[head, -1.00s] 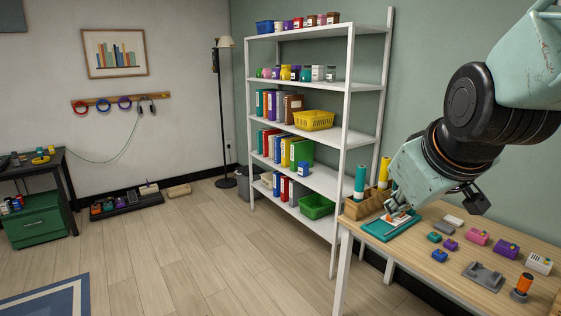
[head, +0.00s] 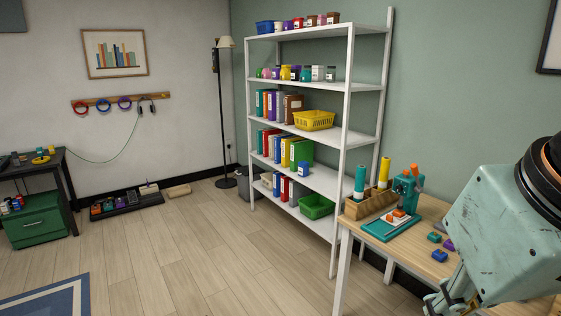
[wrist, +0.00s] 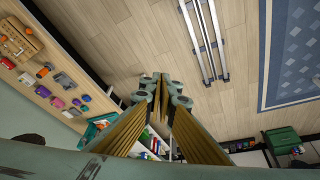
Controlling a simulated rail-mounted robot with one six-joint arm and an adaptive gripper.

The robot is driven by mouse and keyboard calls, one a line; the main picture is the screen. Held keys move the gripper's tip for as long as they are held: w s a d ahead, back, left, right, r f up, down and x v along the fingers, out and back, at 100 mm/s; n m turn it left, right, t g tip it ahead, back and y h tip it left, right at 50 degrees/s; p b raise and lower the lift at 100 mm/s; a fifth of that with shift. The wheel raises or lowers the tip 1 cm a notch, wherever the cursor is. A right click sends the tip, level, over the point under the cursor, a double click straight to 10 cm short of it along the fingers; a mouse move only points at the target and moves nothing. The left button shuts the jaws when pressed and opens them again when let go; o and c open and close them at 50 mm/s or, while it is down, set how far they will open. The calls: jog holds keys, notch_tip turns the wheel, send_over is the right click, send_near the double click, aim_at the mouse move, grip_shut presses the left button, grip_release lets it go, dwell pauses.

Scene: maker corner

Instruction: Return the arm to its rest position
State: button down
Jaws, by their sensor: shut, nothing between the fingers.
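My gripper (head: 440,302) hangs at the lower right of the head view, in front of the worktable's (head: 440,212) near edge. Its lower end is close to the picture's bottom edge. In the wrist view my gripper (wrist: 160,78) is shut, its fingertips together with nothing between them. My forearm covers the right part of the table in the head view.
A teal device with an orange knob (head: 408,190) stands on the table, beside a wooden holder (head: 368,205) with tall teal and yellow cylinders. A white shelf unit (head: 346,140) stands behind. Floor left of the table is clear.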

jog(key=shift+s+a+f, duration=0.1)
jog(key=shift+s+f, duration=0.1)
jog(key=shift+s, duration=1.5)
jog(key=c, duration=3.4)
grip_release()
